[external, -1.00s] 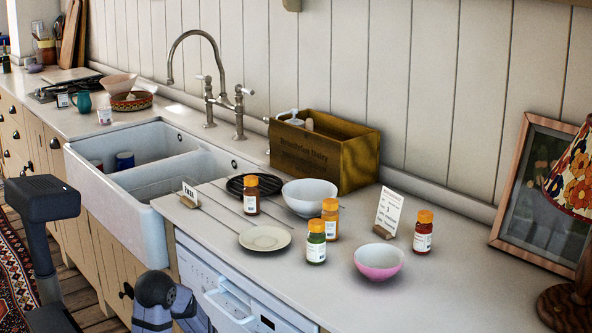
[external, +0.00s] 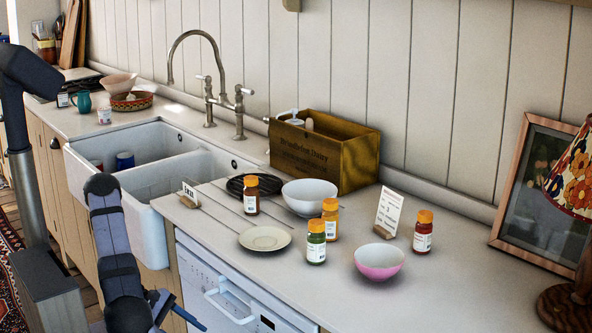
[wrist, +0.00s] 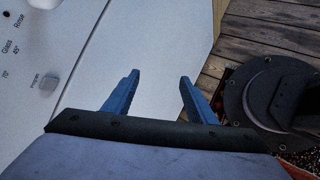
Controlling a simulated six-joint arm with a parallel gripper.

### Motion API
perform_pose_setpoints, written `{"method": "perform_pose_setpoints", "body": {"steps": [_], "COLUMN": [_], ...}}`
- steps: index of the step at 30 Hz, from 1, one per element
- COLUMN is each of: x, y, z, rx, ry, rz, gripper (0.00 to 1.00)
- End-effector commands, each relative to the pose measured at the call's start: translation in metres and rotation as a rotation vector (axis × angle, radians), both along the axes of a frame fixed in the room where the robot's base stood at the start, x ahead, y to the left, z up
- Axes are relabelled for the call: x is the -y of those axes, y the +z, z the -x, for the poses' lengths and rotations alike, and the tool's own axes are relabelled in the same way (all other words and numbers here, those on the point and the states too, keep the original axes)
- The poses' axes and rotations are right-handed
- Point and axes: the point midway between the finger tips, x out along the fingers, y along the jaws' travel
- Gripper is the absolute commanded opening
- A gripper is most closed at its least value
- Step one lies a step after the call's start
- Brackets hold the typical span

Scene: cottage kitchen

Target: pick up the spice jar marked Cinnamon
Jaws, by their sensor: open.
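Several spice jars with orange lids stand upright on the counter in the external view; their labels are too small to read, so I cannot tell which says Cinnamon. A brown jar (external: 251,198) stands by the dark coiled item, left of the white bowl. A yellow-orange jar (external: 330,222) stands behind a green jar (external: 316,246). A red jar (external: 423,236) stands to the right. My gripper (external: 178,310) is low in front of the dishwasher, apart from all jars. In the wrist view, my gripper (wrist: 160,77) has its blue fingers apart with nothing between them.
A cream plate (external: 265,238), white bowl (external: 309,196), pink bowl (external: 379,262), card sign (external: 390,212) and small sign (external: 189,193) surround the jars. A wooden crate (external: 345,158) stands behind. The sink (external: 150,180) is left. The dishwasher (external: 225,280) is below the counter edge.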

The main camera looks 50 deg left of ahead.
Motion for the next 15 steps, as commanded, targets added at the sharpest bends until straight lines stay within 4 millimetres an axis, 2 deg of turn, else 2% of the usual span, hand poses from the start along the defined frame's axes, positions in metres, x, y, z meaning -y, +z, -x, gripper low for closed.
{"method": "perform_pose_setpoints", "body": {"steps": [1,5,9,12,15], "x": [-0.011,-0.032,-0.048,-0.054,-0.058], "y": [0.03,0.088,0.167,0.209,0.24], "z": [0.001,0.0,-0.002,-0.002,-0.001], "rx": [0.006,0.013,0.011,0.008,0.004], "ry": [0.045,0.134,0.217,0.264,0.299], "rz": [0.003,0.012,0.029,0.043,0.055], "gripper": [0.52,0.52,0.52,0.52,0.52]}}
